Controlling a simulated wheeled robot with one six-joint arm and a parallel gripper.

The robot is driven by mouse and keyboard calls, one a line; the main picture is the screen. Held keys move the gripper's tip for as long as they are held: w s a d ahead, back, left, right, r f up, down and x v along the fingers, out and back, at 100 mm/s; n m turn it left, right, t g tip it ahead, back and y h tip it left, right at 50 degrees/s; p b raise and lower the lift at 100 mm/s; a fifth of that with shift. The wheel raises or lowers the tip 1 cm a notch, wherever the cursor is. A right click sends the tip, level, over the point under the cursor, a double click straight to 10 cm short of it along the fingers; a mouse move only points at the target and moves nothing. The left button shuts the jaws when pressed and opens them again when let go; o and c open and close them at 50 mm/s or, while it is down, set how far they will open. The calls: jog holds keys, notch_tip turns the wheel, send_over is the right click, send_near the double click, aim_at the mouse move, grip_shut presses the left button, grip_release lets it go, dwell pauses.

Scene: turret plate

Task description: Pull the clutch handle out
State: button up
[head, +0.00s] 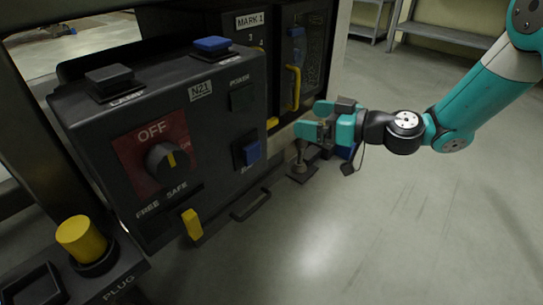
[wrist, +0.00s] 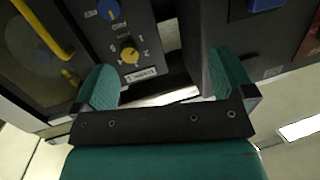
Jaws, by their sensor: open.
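My gripper (head: 312,119) is in front of the black panels, right of the near box. In the wrist view its two green fingers (wrist: 166,84) are wide apart with nothing held between them. No part in view carries a readable clutch label, so I cannot tell for sure which is the clutch handle. A grey post (head: 299,158) on a small base stands just below my gripper in the head view; its top is partly hidden by the fingers. A dark bar handle (head: 250,206) sits low on the near box.
The near black box (head: 215,150) has an OFF dial (head: 167,161), a yellow lever (head: 192,224) and blue buttons. A yellow handle (head: 294,88) is on the far panel. The wrist view shows a yellow knob (wrist: 129,55) beyond the fingers. Open floor (head: 400,235) lies at right.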

aim_at(271, 126)
jog(key=w+d+f+m+t+b, duration=0.25)
jog(key=w+f+t+b, duration=0.2)
jog(key=f, duration=0.75)
jog(key=shift+n+g+h, duration=0.3)
jog(key=shift+n+g, duration=0.05)
jog(key=shift+w+d+b+x, duration=0.1)
jog(key=shift+b+x, duration=0.75)
jog(key=shift+x, duration=1.9)
jog(key=shift+w+d+b+x, duration=0.1)
jog(key=shift+b+x, duration=0.7)
jog(key=shift+x, duration=1.95)
jog(key=shift+w+d+b+x, duration=0.1)
jog(key=shift+b+x, duration=0.75)
jog(key=shift+x, duration=1.9)
jog(key=shift+a, duration=0.1)
